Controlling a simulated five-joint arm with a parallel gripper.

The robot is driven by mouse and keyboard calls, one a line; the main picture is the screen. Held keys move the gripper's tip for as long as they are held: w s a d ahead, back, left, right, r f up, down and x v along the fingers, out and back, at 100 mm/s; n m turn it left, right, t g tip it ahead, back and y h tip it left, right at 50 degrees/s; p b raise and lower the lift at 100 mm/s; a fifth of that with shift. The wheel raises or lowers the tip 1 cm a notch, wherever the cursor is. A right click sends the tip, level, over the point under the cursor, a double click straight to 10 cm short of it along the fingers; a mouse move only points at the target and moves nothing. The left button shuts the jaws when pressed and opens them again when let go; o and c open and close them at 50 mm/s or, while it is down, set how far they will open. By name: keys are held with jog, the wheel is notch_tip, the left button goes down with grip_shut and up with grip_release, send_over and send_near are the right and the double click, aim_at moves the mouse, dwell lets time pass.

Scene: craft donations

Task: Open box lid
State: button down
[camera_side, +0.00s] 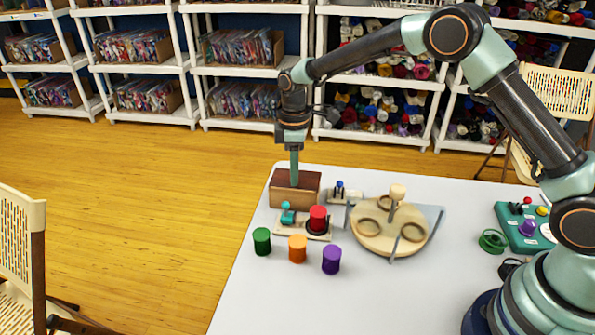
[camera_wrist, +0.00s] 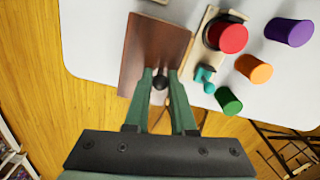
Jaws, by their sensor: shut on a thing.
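The wooden box (camera_side: 289,198) stands at the far left corner of the table, with a darker reddish-brown lid (camera_side: 310,180) on top. In the side view the lid looks flat and down on the box; a small gap cannot be made out. The lid fills the upper middle of the wrist view (camera_wrist: 152,45). My gripper (camera_side: 294,180) points straight down over the box. In the wrist view its two green fingers (camera_wrist: 160,88) are shut on the knob, one on each side.
Beside the box is a wooden stand with a red cylinder (camera_side: 318,215) and a teal piece (camera_side: 287,210). Green (camera_side: 262,241), orange (camera_side: 298,247) and purple (camera_side: 331,259) cylinders stand in front. A round wooden board (camera_side: 375,242) lies right. The table (camera_side: 330,305) is clear at the front.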

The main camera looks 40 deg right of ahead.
dwell(0.8)
jog(key=w+d, duration=0.5)
jog(key=shift+w, duration=0.15)
jog(key=shift+d+r, duration=0.1)
jog(key=c, duration=0.8)
grip_release()
jog(key=shift+r, duration=6)
